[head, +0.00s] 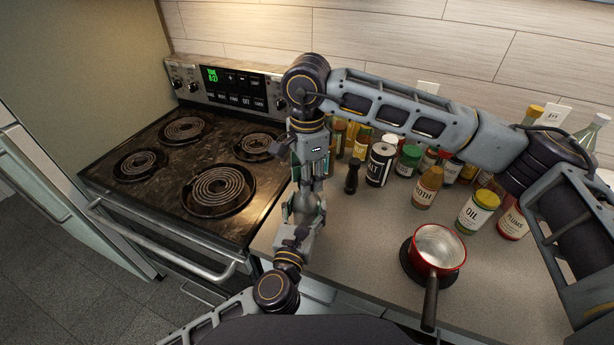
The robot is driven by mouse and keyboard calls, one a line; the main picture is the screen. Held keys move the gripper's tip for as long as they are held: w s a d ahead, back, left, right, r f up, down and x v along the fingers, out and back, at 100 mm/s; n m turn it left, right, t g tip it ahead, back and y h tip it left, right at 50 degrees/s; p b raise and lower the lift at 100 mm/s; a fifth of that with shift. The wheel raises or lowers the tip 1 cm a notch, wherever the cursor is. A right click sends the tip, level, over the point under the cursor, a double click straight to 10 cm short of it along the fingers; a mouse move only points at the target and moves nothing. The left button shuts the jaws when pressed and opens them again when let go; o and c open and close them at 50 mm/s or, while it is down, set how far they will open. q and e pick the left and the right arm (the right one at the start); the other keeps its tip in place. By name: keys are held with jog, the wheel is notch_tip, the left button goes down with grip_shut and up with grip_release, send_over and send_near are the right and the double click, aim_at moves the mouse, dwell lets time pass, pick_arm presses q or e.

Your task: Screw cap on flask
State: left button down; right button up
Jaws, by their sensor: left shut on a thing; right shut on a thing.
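My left gripper (301,220) reaches up from the bottom and is shut on a pale grey, metallic-looking flask (302,204) above the counter's left edge beside the stove. My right gripper (309,182) points down from directly above, its arm arching in from the right. It is shut at the top of the flask, and the cap is hidden between its fingers. The two grippers are almost in line, one over the other. I cannot tell how the cap sits on the flask's neck.
The coil stove (165,211) is at the left. Several jars and bottles stand along the back of the counter (360,245), including a black-and-white can (379,165), a broth bottle (427,188) and an oil jar (477,212). A red saucepan (437,250) stands at front right on a dark round base.

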jog(key=m, duration=1.3)
jog(key=shift+m, duration=0.4)
jog(key=o, duration=1.2)
jog(key=shift+r, duration=0.1)
jog(key=shift+r, duration=5.9)
pick_arm(q)
jog(key=shift+c, duration=1.6)
grip_release()
